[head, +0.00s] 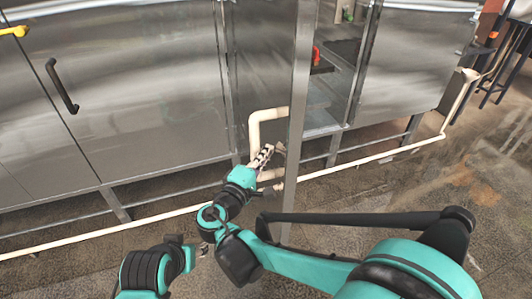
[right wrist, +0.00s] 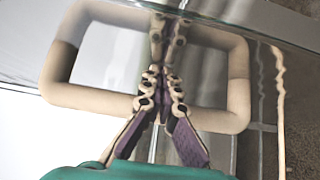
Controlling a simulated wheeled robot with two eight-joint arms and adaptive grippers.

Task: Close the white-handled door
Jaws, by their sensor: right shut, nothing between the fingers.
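The white-handled door (head: 264,63) stands open, its shiny metal face turned left and its edge toward me. Its cream-white handle (head: 255,130) is a bent bar on that face; it also shows in the right wrist view (right wrist: 85,96) with its mirror image in the metal. My right gripper (head: 264,156) is at the handle, shut and empty. In the right wrist view its fingertips (right wrist: 160,80) cross over the bar near the door face; I cannot tell whether they touch it. My left gripper (head: 192,251) is low at left, its fingers mostly hidden.
The open compartment (head: 330,85) shows right of the door, with a small red item (head: 316,56) inside. Closed metal cabinets with a black handle (head: 62,86) and a yellow handle (head: 15,31) stand left. A cream rail (head: 100,233) runs low along the front. Floor is clear at right.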

